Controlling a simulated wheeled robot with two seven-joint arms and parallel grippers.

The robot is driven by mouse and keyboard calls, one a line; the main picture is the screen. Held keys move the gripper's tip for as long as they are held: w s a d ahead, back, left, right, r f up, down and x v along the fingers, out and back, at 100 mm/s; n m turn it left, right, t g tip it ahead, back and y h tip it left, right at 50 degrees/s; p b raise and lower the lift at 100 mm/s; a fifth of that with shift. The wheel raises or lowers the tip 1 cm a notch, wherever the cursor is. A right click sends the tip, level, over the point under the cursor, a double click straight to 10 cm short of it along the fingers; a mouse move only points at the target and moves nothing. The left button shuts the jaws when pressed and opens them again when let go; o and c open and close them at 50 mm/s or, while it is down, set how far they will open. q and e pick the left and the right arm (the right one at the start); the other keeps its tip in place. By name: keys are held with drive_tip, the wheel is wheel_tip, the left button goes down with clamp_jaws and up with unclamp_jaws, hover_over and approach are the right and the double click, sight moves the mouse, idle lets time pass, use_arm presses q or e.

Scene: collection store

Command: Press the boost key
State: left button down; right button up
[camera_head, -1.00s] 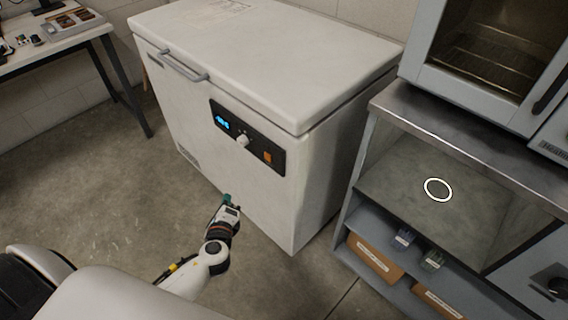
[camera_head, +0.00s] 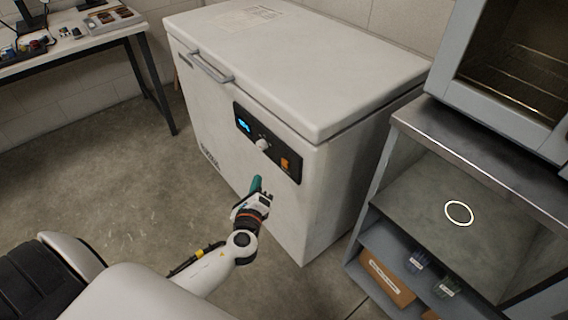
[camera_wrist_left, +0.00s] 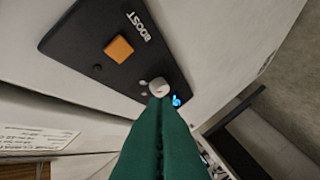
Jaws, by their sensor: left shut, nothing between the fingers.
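The boost key is an orange square button (camera_head: 285,164) at the right end of the black control panel (camera_head: 252,121) on the front of the white chest freezer (camera_head: 335,190). In the left wrist view the orange key (camera_wrist_left: 119,48) sits beside the white word BOOST. A white knob (camera_head: 262,145) and a blue display (camera_head: 243,126) are on the same panel. My left gripper (camera_head: 256,183) is shut and empty, below the panel in front of the freezer. Its green fingers (camera_wrist_left: 158,108) point toward the panel and overlap the knob's edge in the wrist view; contact is unclear. My right gripper is not visible.
A grey shelf unit (camera_head: 480,140) with boxes and a cabinet on top stands to the right of the freezer. A table (camera_head: 90,38) with small items stands at the back left. Bare concrete floor lies in front of the freezer.

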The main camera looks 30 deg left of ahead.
sight(285, 163)
use_arm(q)
drive_tip(key=w+d, duration=0.2)
drive_tip(key=w, duration=0.4)
drive_tip(key=shift+d+b, duration=0.25)
drive_tip(key=shift+b, duration=0.05)
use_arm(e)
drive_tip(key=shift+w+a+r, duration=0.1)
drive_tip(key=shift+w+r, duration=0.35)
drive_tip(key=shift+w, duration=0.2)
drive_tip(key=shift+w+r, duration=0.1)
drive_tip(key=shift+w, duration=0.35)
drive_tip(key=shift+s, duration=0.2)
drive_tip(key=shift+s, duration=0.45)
